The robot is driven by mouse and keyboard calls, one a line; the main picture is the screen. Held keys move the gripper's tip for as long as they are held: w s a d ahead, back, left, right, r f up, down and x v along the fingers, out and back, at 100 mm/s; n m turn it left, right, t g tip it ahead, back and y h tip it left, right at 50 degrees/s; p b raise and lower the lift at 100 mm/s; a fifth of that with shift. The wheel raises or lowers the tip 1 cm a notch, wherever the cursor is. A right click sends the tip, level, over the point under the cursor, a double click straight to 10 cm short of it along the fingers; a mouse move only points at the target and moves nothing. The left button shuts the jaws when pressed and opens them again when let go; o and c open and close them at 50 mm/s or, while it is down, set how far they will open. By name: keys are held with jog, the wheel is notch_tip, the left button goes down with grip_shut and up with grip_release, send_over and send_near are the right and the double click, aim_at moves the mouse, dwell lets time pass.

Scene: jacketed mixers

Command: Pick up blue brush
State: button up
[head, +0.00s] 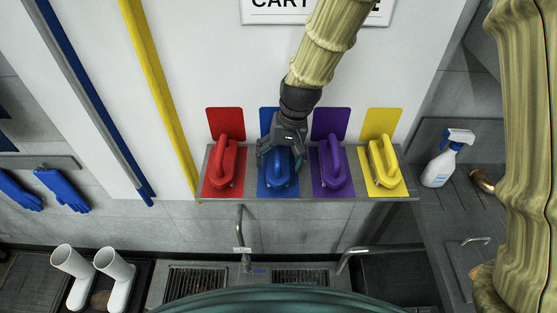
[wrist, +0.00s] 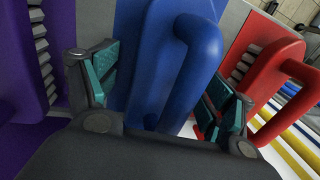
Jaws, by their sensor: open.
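The blue brush (head: 279,172) sits on a grey wall shelf (head: 301,199) in the head view, between a red brush and a purple brush. Its handle is a raised blue loop, which fills the middle of the wrist view (wrist: 203,62). My gripper (head: 279,153) is right over the blue brush, coming from above. In the wrist view my gripper (wrist: 160,95) is open, with one teal-padded finger to the left of the blue handle and the other to its right. Any contact with the handle cannot be told.
The red brush (head: 225,165) and the purple brush (head: 332,166) are close on either side. A yellow brush (head: 384,168) is at the shelf's right end. A spray bottle (head: 446,158) stands further right. A faucet (head: 241,240) is below the shelf.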

jog(key=c, duration=1.2)
jog(key=shift+r, duration=0.15)
jog(key=shift+r+b, duration=0.75)
jog(key=shift+r, duration=0.2)
jog(key=s+d+r+b, duration=0.1)
jog(key=s+d, duration=0.1)
jog(key=s, duration=0.3)
jog(key=s+d+r+b, duration=0.1)
jog(key=s+d+b, duration=0.1)
jog(key=s, duration=0.3)
jog(key=s+d+b, duration=0.2)
jog(key=s, duration=0.2)
jog(key=shift+s+d+r, duration=0.15)
jog(key=shift+s+r, duration=0.25)
